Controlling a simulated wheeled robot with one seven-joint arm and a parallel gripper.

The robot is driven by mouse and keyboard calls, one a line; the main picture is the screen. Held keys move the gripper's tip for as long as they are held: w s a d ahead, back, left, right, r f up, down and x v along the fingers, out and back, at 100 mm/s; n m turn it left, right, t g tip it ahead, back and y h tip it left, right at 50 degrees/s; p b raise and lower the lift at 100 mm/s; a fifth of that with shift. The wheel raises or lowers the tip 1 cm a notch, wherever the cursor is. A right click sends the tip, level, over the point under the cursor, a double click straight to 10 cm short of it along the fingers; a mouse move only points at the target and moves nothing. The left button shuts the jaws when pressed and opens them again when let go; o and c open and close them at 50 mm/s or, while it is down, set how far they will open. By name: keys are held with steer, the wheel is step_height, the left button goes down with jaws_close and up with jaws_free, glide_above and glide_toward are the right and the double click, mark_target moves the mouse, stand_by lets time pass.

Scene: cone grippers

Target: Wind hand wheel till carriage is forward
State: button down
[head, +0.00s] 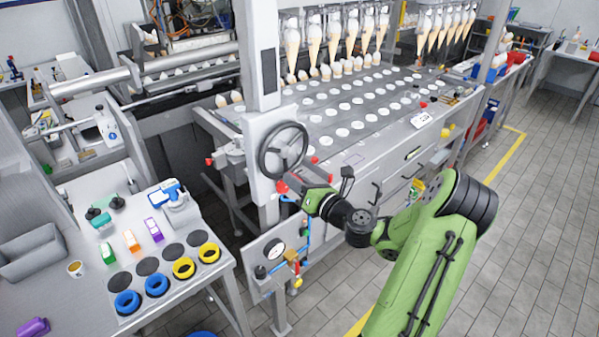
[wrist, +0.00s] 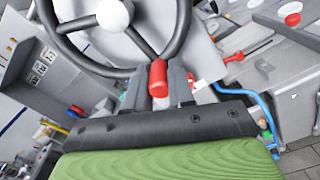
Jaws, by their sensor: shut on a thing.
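The hand wheel (head: 283,149) is a dark grey ring with spokes, mounted on the grey upright of the machine. In the wrist view the wheel (wrist: 178,45) fills the top, with a white hub (wrist: 114,14) and a red handle (wrist: 158,78) at its lower rim. My gripper (head: 285,188) is at the wheel's lower edge. In the wrist view my gripper (wrist: 159,92) has its two dark fingers on either side of the red handle, shut on it. The carriage cannot be clearly told apart from the rest of the machine.
A gauge panel (head: 268,262) with pipes and a yellow valve stands below the wheel. A grey table (head: 70,300) at the left holds blue and yellow rings and small tools. Cones hang over the perforated conveyor plate (head: 375,135). Tiled floor at the right is clear.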

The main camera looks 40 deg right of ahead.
steer(key=shift+a, duration=0.15)
steer(key=c, duration=1)
jaws_free()
steer(key=shift+a, duration=0.1)
steer(key=shift+o, duration=0.2)
steer(key=shift+s, duration=0.35)
steer(key=s, duration=1.5)
steer(key=shift+d, duration=0.25)
